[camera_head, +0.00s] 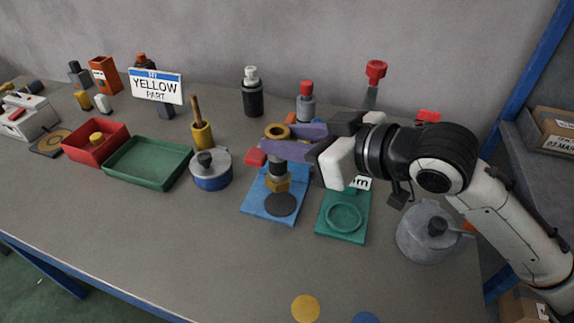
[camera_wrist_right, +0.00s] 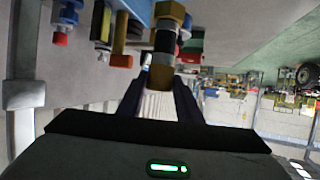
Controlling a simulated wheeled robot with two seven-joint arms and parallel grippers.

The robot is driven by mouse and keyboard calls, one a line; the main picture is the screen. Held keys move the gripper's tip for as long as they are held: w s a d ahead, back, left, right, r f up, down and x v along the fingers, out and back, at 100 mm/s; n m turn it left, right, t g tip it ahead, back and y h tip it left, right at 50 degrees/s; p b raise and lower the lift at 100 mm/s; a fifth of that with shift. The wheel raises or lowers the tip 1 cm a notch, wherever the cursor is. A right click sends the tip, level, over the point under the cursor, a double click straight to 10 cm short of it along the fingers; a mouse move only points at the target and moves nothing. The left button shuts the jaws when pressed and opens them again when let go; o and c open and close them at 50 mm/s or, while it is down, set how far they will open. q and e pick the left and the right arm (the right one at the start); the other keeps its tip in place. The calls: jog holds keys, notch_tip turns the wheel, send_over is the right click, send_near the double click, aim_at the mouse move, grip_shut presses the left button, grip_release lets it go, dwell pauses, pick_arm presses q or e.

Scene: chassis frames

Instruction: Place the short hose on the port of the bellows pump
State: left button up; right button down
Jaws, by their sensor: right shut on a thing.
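My right gripper (camera_head: 276,141) has long purple fingers. It is shut on a short upright piece with a brass-coloured ring on top (camera_head: 277,131), which looks like the short hose. In the right wrist view its brass end (camera_wrist_right: 160,76) sits between the fingers. Below the fingers a grey and black section (camera_head: 278,166) stands over a brass hex fitting (camera_head: 277,184) on a blue plate (camera_head: 258,206), apparently the bellows pump with its port. The black section and hex fitting line up closely; whether the held piece is seated cannot be told. My left gripper is not in view.
A green plate with a ring (camera_head: 343,237) is just right of the blue plate. A grey lidded pot (camera_head: 418,246) stands under my right arm. A blue pot (camera_head: 212,181), green tray (camera_head: 146,182) and red tray (camera_head: 78,150) lie left. The table's front middle is mostly clear.

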aim_at(286, 163)
jog(key=shift+f, duration=2.85)
jog(key=c, duration=1.3)
grip_release()
jog(key=shift+f, duration=0.1)
jog(key=shift+o, duration=0.2)
jog(key=shift+r, duration=0.2)
jog(key=v, duration=1.2)
jog(key=shift+b, duration=0.4)
jog(key=shift+f, duration=0.1)
